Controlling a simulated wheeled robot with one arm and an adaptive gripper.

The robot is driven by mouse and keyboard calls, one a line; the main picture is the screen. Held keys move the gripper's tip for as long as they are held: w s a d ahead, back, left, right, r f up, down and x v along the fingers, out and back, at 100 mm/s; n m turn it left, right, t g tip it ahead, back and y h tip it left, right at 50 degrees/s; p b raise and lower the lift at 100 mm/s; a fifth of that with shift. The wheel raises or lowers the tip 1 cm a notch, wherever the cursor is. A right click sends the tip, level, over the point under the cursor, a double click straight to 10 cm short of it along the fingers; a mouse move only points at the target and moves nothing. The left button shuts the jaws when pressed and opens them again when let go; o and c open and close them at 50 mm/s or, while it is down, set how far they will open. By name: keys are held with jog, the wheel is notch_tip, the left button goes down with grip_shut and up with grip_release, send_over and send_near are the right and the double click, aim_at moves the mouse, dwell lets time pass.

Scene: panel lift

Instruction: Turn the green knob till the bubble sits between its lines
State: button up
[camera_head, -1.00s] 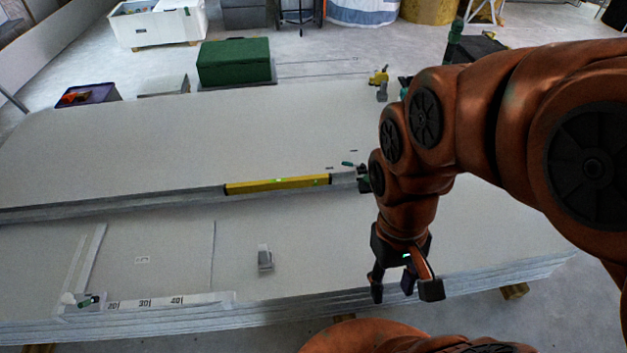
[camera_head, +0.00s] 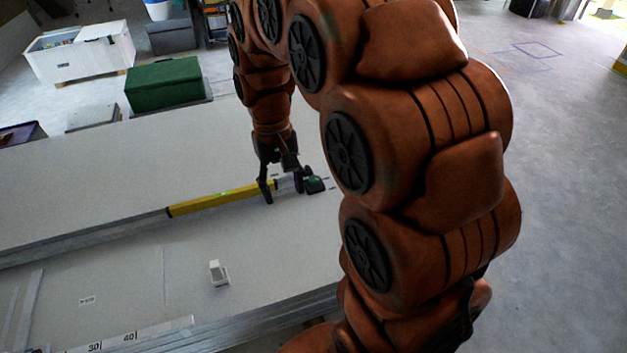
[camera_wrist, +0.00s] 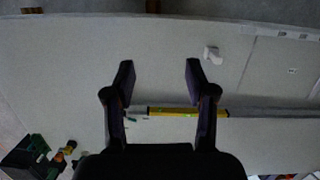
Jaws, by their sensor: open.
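My gripper (camera_head: 283,187) points down, open, by the level's right end, partly covering the space there. In the wrist view, the level (camera_wrist: 185,112) shows between and behind my open fingers (camera_wrist: 160,76), with a small green part (camera_wrist: 131,118) at its left end.
A small grey-white block (camera_head: 218,273) stands on the lower panel, near a marked ruler strip (camera_head: 130,340). A green box (camera_head: 168,84) and a white bin (camera_head: 80,52) stand behind the panels. My arm hides the panels' right side.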

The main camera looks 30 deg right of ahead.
jog(key=w+d+f+m+b, duration=0.1)
jog(key=w+d+f, duration=0.15)
jog(key=w, duration=0.35)
jog(key=w+d+f+b, duration=0.2)
jog(key=w+d, duration=0.1)
jog(key=w, duration=0.3)
jog(key=m+t+b, duration=0.2)
jog(key=m+b, duration=0.2)
jog(key=b, duration=0.3)
send_over(314, 178)
jog(key=f, duration=2.7)
jog(key=shift+a, duration=0.25)
jog(key=shift+d+f, duration=0.2)
jog(key=shift+f, duration=0.15)
notch_tip(314, 178, down, 8)
jog(key=shift+r+b, duration=0.2)
jog(key=shift+b, duration=0.9)
jog(key=shift+c, duration=0.5)
